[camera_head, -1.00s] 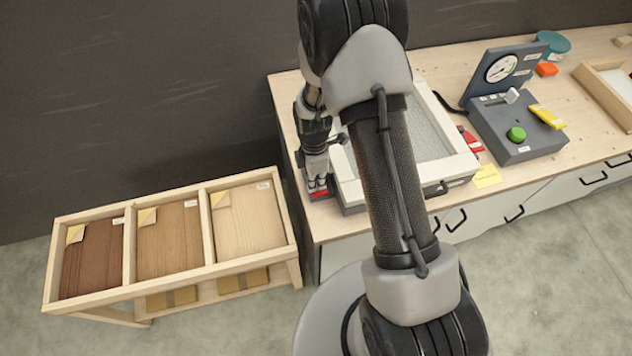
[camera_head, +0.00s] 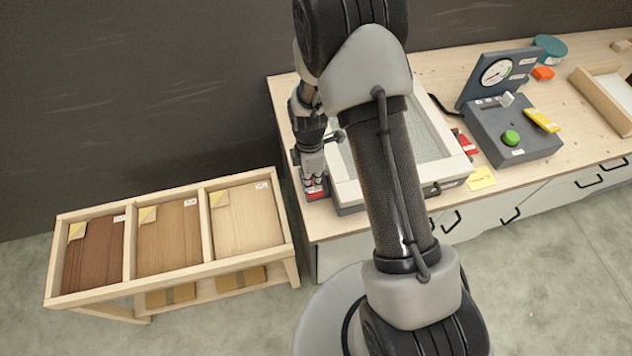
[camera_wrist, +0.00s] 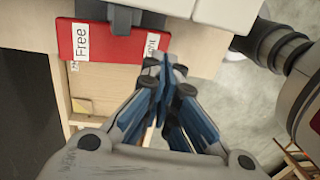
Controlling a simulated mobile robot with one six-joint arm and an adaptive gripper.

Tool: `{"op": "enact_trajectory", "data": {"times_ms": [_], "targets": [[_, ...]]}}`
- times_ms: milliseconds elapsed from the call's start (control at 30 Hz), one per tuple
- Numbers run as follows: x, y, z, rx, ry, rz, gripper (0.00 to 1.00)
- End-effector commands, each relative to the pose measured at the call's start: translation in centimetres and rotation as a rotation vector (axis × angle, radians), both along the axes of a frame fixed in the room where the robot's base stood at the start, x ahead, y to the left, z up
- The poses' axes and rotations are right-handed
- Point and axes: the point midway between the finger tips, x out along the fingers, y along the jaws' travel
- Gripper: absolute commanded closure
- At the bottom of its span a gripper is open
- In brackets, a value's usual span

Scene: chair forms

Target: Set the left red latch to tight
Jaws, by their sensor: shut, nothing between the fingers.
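The left red latch (camera_wrist: 112,45) is a flat red plate under a grey bracket in the wrist view. A "Free" label is at its left end, and a second, partly hidden label is at its right end. In the head view a bit of its red (camera_head: 315,196) shows below my gripper (camera_head: 314,186), at the left side of the framed form. My gripper's blue fingers (camera_wrist: 165,65) are shut and empty in the wrist view, with the tips by the latch's right end. I cannot tell whether they touch it.
The light-rimmed form (camera_head: 345,190) stands on the wooden bench (camera_head: 285,95). Another red latch (camera_head: 467,143) is at its right side. A dark gauge box (camera_head: 530,148) with a green knob stands further right. A wooden rack (camera_head: 205,225) with veneer sheets is at left.

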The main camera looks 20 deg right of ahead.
Motion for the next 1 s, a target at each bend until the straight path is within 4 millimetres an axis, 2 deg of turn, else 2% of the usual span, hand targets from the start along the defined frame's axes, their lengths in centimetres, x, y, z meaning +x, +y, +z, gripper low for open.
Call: {"op": "enact_trajectory", "data": {"times_ms": [33, 200, 400, 600, 1000], "targets": [[0.1, 0.3, 1.9, 0.0, -0.006, 0.001, 1.0], [-0.9, 0.2, 5.5, 0.0, -0.005, 0.0, 1.0], [-1.8, 0.2, 8.8, 0.0, -0.003, 0.0, 1.0], [-2.2, 0.1, 10.1, 0.0, -0.001, 0.0, 1.0], [-2.2, 0.1, 10.2, 0.0, 0.0, 0.0, 1.0]]}}
